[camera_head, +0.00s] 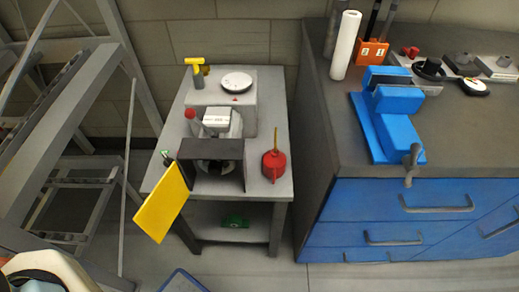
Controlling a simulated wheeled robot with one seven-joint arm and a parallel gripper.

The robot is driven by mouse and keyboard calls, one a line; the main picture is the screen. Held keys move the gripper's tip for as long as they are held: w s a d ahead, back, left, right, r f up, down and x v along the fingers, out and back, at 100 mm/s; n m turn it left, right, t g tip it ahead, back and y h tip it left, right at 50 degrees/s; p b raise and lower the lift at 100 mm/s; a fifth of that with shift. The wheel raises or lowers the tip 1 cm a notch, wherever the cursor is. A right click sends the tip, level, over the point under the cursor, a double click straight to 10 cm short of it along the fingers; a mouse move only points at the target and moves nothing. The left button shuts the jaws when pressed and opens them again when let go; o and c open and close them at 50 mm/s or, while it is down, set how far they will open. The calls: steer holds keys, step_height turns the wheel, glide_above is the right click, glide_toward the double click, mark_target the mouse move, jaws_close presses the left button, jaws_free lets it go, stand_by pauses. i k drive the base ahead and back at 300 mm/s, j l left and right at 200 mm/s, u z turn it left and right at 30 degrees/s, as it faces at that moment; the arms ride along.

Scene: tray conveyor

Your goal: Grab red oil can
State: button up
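The red oil can (273,167) stands upright at the right front of a small grey table (268,115). It has a round red body and a thin yellowish spout pointing up. Nothing covers it in this view. It stands just to the right of a dark box-shaped machine part, with a narrow gap between them. I cannot make out my gripper in this view.
The machine (211,150) fills the table's middle, with a yellow panel (161,203) jutting out front left. A blue-drawered workbench (390,217) with a blue vise (388,118) stands close on the right. Metal framing (62,110) stands left. Floor shows in front.

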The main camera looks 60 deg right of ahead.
mark_target(274, 161)
steer(key=k+u, duration=0.2)
steer(key=k, duration=0.4)
steer(key=k+u, duration=0.2)
steer(key=k, duration=0.4)
steer(key=k+j+u, duration=0.2)
steer(key=k, duration=0.45)
